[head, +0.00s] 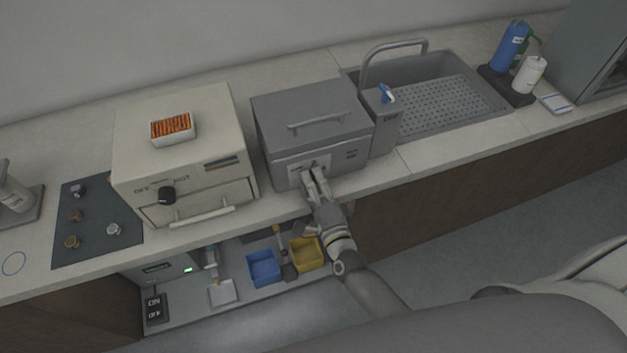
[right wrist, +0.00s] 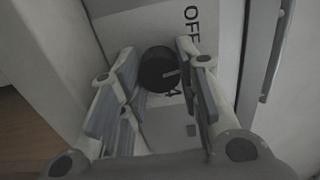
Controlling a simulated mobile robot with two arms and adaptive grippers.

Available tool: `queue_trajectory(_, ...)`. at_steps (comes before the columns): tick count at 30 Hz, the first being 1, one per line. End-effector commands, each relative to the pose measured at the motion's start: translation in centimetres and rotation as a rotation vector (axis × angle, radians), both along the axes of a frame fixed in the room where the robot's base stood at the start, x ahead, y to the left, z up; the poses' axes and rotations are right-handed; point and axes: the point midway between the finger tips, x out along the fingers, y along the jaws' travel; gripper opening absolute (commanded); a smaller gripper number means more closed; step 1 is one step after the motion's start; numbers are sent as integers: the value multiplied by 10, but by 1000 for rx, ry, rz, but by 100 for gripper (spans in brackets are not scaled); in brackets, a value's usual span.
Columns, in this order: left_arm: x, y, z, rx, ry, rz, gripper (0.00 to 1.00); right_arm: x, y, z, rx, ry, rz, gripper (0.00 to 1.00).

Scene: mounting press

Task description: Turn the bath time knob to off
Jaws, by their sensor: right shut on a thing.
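The grey lidded bath (head: 312,112) stands on the counter left of the sink. My right gripper (head: 313,180) reaches up to its front panel from below. In the right wrist view, the black round knob (right wrist: 158,70) sits between the fingers of my right gripper (right wrist: 157,62), which is shut on it. The knob's light mark points to the right of that picture, below the OFF label (right wrist: 192,24). The fingers hide the knob in the head view. My left gripper is not in view.
The sink (head: 440,95) is to the right. Blue (head: 263,267) and yellow bins (head: 306,254) lie on the shelf below.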

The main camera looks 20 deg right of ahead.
Motion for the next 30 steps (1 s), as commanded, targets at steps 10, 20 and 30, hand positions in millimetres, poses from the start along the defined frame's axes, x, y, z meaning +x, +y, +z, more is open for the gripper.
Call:
queue_trajectory(10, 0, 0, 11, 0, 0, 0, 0, 0, 0, 1, -301, -8, 0, 7)
queue_trajectory(20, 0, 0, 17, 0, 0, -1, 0, 0, 0, 0, -482, -14, 0, 7)
queue_trajectory(30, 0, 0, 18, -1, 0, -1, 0, 0, 1, 0, -541, -17, 1, 7)
